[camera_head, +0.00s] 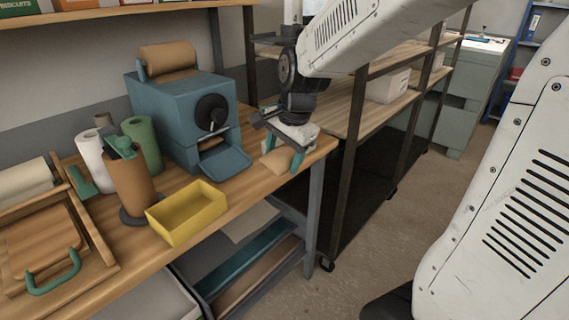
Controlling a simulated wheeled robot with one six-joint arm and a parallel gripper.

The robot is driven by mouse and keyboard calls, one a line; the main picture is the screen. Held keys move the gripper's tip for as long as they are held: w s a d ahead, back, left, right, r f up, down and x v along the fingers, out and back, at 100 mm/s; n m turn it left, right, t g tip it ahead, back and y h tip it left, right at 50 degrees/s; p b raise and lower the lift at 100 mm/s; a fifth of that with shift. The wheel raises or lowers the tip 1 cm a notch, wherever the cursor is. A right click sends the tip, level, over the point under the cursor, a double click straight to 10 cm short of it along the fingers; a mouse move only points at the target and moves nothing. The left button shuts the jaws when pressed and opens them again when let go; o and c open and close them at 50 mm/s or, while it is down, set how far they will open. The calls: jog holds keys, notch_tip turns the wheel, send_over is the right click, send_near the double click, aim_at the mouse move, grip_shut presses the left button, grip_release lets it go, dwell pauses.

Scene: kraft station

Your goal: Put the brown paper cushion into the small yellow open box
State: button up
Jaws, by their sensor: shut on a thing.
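The small yellow open box (188,218) stands near the front edge of the wooden bench, and its visible inside looks empty. My gripper (284,157) is above the right end of the bench, to the right of the box and higher in the picture. It is shut on the brown paper cushion (277,160), a tan piece that shows between the teal fingertips. Part of the cushion is hidden by the gripper. I cannot tell whether the cushion touches the bench.
A blue paper dispenser (184,108) with a brown roll stands behind the box. A brown roll on a stand (131,182) is left of the box, with white and green rolls behind it. A wooden tray (88,226) lies at far left. A shelf rack (362,115) stands right.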

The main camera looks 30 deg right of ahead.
jog(key=shift+r, duration=1)
